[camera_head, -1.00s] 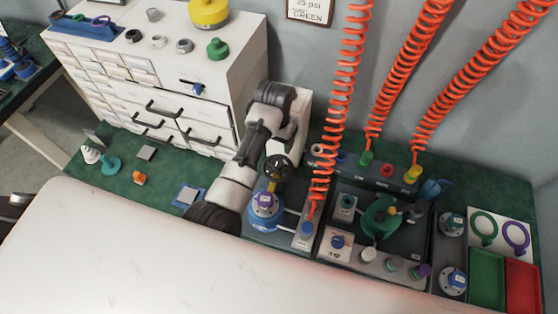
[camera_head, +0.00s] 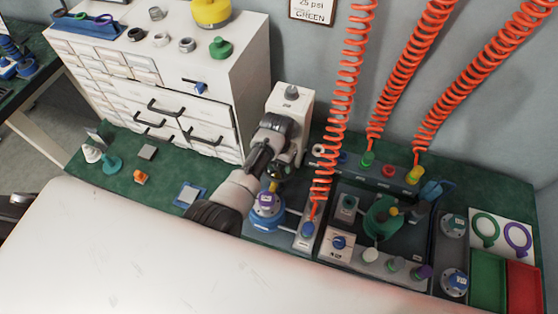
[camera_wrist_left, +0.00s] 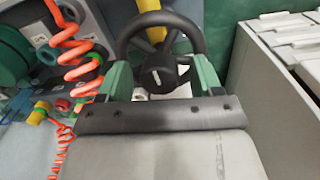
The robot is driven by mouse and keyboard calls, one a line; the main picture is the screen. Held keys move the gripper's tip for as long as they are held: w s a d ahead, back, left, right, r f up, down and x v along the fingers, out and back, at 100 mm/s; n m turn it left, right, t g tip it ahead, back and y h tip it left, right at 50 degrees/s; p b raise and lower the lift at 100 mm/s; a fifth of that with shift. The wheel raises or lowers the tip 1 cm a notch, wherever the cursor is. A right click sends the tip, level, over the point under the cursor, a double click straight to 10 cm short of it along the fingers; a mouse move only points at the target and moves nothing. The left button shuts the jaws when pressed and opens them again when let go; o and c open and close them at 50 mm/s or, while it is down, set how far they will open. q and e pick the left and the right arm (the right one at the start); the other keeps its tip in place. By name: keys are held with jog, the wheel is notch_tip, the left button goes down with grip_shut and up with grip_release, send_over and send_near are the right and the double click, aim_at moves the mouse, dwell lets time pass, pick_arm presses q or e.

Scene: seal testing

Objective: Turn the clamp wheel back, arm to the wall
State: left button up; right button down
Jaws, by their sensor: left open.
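The black clamp wheel (camera_wrist_left: 160,76) fills the upper middle of the left wrist view, with its round hub and a pale mark facing me. My left gripper (camera_wrist_left: 161,72) is open, its two green fingers on either side of the hub, near the rim. Whether they touch the wheel I cannot tell. In the head view my left arm reaches over the fixture and hides most of the wheel. My right gripper is not in view.
A white post (camera_head: 290,98) stands by the wall behind my arm. Orange coiled hoses (camera_head: 335,100) hang close on the right. The white drawer cabinet (camera_head: 240,80) stands at the left. Green bench top (camera_head: 120,190) is partly free before it.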

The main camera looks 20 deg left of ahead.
pick_arm(q)
jog(key=shift+c, duration=0.4)
grip_shut()
